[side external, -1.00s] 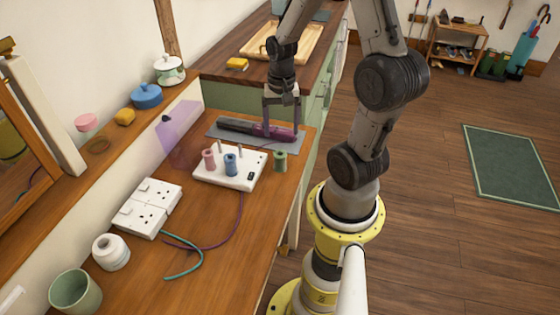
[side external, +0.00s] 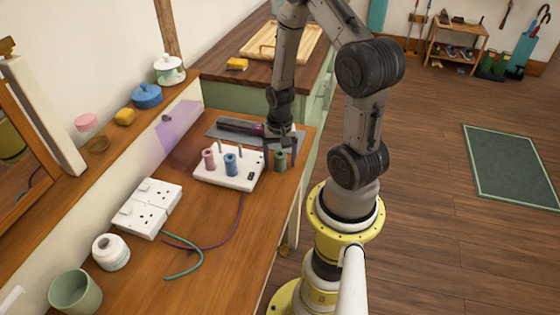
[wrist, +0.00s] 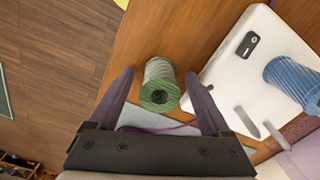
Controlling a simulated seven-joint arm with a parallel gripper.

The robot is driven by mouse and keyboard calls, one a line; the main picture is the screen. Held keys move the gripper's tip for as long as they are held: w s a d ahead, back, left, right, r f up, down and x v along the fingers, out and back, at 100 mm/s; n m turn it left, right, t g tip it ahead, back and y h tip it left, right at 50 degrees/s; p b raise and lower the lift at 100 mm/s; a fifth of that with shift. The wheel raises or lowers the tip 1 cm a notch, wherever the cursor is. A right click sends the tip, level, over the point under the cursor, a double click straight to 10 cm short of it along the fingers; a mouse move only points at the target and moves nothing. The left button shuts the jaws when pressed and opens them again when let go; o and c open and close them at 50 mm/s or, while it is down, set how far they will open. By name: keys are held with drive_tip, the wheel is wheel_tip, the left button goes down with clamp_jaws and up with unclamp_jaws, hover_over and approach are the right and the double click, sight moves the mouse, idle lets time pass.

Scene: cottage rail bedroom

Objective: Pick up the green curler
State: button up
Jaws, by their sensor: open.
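The green curler (side external: 280,160) stands upright on the wooden dresser top, just right of the white heater base. In the wrist view the green curler (wrist: 160,85) shows its hollow end between my finger tips, apart from both fingers. My gripper (side external: 281,156) is open around it, one finger on either side; the wrist view shows both purple-grey fingers of my gripper (wrist: 160,85) spread wide. In the side view the fingers partly overlap the curler's surroundings. How far the fingers reach down beside it is hard to tell.
The white heater base (side external: 215,172) close by holds a pink curler (side external: 208,159), a blue curler (side external: 231,164) and bare pegs. A dark hair tool (side external: 238,126) lies on a grey mat behind. The dresser's right edge is close to the green curler.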

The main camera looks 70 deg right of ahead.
clamp_jaws()
idle(0.4)
